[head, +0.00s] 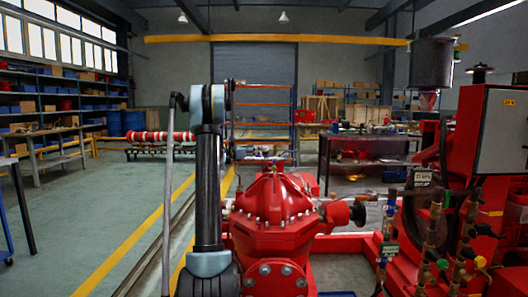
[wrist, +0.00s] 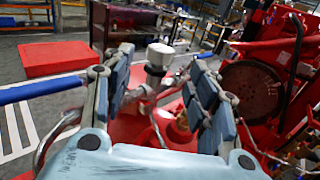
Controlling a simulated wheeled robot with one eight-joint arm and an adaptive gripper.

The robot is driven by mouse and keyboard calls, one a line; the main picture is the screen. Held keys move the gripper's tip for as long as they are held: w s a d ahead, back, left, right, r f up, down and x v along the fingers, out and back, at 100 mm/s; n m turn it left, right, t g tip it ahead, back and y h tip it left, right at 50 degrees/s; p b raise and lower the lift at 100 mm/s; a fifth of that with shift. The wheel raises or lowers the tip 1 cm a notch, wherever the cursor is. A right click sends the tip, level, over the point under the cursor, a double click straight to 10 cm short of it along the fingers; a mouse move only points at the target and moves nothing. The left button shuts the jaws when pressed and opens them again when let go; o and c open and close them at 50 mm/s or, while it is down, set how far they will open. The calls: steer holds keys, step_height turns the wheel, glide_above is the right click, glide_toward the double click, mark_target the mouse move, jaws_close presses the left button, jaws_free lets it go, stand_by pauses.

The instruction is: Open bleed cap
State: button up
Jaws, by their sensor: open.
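My gripper (wrist: 162,68) is open in the wrist view, with one blue-grey padded finger on each side. A pale grey-white cap-like fitting (wrist: 160,54) shows between the fingertips, above a short metal stem; it may be the bleed cap, but I cannot tell for sure. The fingers do not appear to be closed on it, and its distance from them is unclear. In the head view the red pump casing (head: 272,213) stands at the centre, its bolted flange just right of my upright arm.
Red machinery with pipes and valves (head: 460,220) crowds the right side. A dark workbench (head: 370,150) stands behind the pump. A large round wheel (wrist: 252,88) is at the right in the wrist view. The green floor (head: 90,215) at the left is mostly clear.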

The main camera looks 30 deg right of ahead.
mark_target(265, 148)
steer(key=x, duration=0.9)
steer(key=shift+w+d, duration=0.1)
steer(key=shift+d, duration=0.15)
steer(key=shift+c, duration=0.3)
steer(key=c, duration=1)
